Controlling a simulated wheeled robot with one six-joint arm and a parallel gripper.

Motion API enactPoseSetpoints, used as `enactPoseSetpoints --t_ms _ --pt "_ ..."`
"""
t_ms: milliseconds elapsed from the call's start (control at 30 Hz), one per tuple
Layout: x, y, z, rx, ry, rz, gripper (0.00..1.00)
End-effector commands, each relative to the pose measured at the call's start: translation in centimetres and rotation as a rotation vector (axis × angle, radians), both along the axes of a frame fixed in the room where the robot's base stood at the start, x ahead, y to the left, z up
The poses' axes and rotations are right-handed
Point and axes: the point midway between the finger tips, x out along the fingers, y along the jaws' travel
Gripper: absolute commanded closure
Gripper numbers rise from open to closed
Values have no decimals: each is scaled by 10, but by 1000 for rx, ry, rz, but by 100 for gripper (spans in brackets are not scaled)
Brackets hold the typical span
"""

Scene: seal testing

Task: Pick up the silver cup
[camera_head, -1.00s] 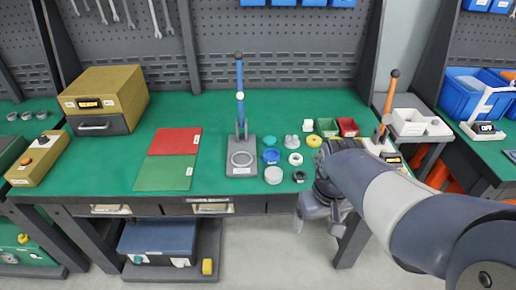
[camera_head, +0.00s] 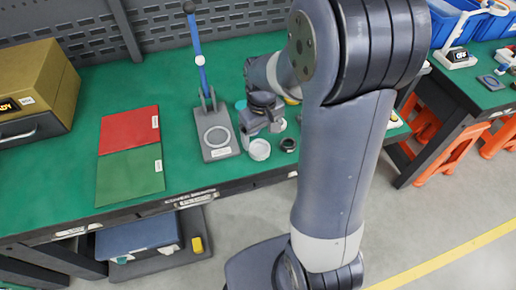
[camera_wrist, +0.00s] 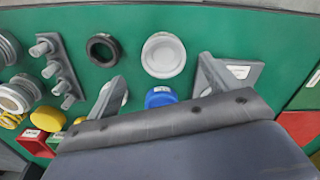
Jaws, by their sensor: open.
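The silver cup, a pale round cup with an open top, stands on the green bench in the head view (camera_head: 260,149). It also shows in the wrist view (camera_wrist: 163,55), above the middle. My gripper (camera_head: 262,122) is over the bench, just beyond the cup in the head view. In the wrist view my gripper (camera_wrist: 160,82) has its two fingers wide apart. The cup appears just past the fingertips, roughly centred between them, and nothing is held. I cannot tell the exact height above it.
A black ring (camera_wrist: 102,49) lies beside the cup. A blue cap (camera_wrist: 160,97) sits between the fingers in the wrist view, partly hidden by my gripper. A grey pegged rack (camera_wrist: 58,70) is to the left. A press with a blue lever (camera_head: 216,138) stands close to the cup.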

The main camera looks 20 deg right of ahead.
Motion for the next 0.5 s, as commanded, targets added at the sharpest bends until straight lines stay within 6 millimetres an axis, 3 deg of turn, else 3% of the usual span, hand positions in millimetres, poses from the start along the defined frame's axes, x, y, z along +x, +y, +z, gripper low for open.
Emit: enactPoseSetpoints --t_ms 500 --pt "3 6 -54 0 1 -1 17"
